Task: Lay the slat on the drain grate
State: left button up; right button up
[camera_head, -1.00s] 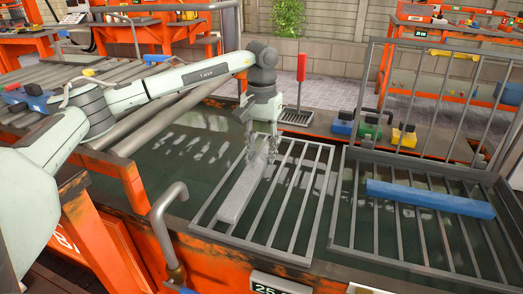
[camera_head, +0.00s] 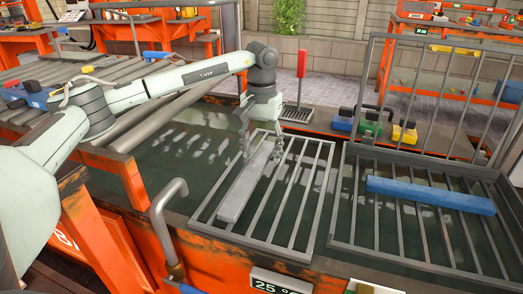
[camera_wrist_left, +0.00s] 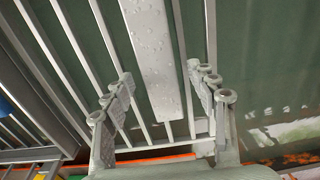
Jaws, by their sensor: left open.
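The grey slat (camera_head: 247,180) lies lengthwise on the bars of the grey drain grate (camera_head: 299,212) over the dark water tank. In the left wrist view the slat (camera_wrist_left: 155,55) shows water drops, and grate bars (camera_wrist_left: 106,38) run alongside it. My left gripper (camera_head: 260,152) is open above the slat's far end. Its fingers (camera_wrist_left: 160,106) stand apart, one to each side of the slat, with gaps between; the slat's end lies between them in the picture. My right gripper is in neither view.
A second grate (camera_head: 402,228) to the right bears a blue slat (camera_head: 430,196). An upright barred frame (camera_head: 440,98) rises behind it. A bent grey pipe (camera_head: 161,225) stands at the front left of the tank. Small coloured blocks (camera_head: 371,127) sit on the far ledge.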

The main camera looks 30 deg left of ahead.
pick_arm(q)
notch_tip(320, 180, up, 12)
dwell(0.5)
dwell(0.3)
